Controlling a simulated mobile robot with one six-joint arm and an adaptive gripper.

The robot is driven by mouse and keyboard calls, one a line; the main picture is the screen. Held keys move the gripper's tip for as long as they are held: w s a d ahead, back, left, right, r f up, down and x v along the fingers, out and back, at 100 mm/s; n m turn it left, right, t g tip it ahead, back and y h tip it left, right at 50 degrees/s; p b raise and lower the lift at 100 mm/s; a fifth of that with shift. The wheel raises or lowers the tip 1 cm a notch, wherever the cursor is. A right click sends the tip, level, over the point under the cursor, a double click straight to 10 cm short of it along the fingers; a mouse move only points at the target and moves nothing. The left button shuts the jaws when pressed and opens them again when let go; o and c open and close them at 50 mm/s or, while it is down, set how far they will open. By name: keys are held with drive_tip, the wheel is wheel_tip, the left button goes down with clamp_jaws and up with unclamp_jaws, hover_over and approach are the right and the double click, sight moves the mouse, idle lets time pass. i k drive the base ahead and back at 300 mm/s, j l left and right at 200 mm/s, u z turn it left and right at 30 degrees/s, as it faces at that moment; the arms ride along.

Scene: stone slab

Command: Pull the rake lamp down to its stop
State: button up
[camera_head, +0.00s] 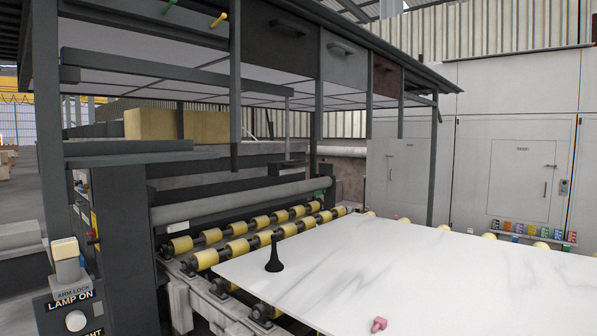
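A long dark grey bar (170,72) hangs nearly level under the canopy at the upper left. It may be the rake lamp, but I cannot tell for sure. A thin rod drops from its right end. A control box (70,318) at the lower left carries a "LAMP ON" label, a round white button (76,321) and a cream-topped lever or switch (66,250) above an "ARM LOCK" label. The white veined stone slab (400,275) lies flat on the roller bed at the lower right. My gripper is not in view.
A black, cone-footed object (274,254) stands upright on the slab's left part. A small pink piece (379,325) lies near its front. Yellow-sleeved rollers (237,248) lie beyond the slab. Canopy posts (235,90) rise around the machine. White cabinets (510,180) stand behind at right.

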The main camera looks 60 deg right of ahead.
sight(279, 168)
drive_tip(key=z, duration=1.9)
drive_tip(key=i+l, duration=0.15)
drive_tip(key=i, duration=0.25)
drive_tip(key=i+l, duration=0.1)
drive_tip(key=i, duration=0.3)
drive_tip(key=i+l, duration=0.15)
drive_tip(key=i, duration=0.2)
